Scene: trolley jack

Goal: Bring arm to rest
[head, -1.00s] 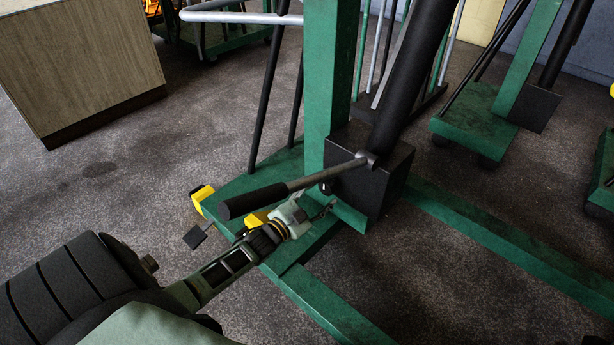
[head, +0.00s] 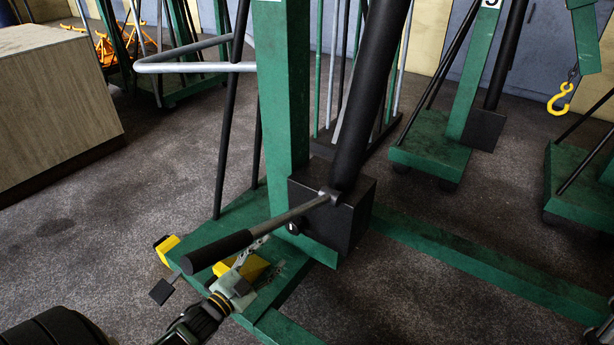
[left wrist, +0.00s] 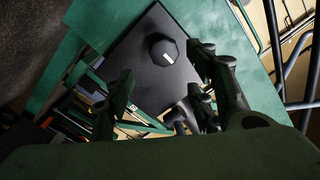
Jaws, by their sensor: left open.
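My left gripper (head: 248,270) is in the lower middle of the head view. It is open and empty, just below a lever with a black grip (head: 217,251) and over the green base of the jack. A black block (head: 350,215) stands at the foot of the green post (head: 284,90), ahead and to the right of the gripper. In the left wrist view my left gripper (left wrist: 168,95) has its two fingers spread apart, with the black block (left wrist: 150,85) and its round dark knob (left wrist: 163,51) beyond them. Whether the fingers touch anything is unclear.
Yellow parts (head: 165,248) sit at the base's left edge. A wooden cabinet (head: 55,95) stands at the left. More green jacks (head: 430,145) and a yellow hook (head: 560,99) are at the right. A grey tube handle (head: 190,67) crosses the upper left. Open floor lies at left.

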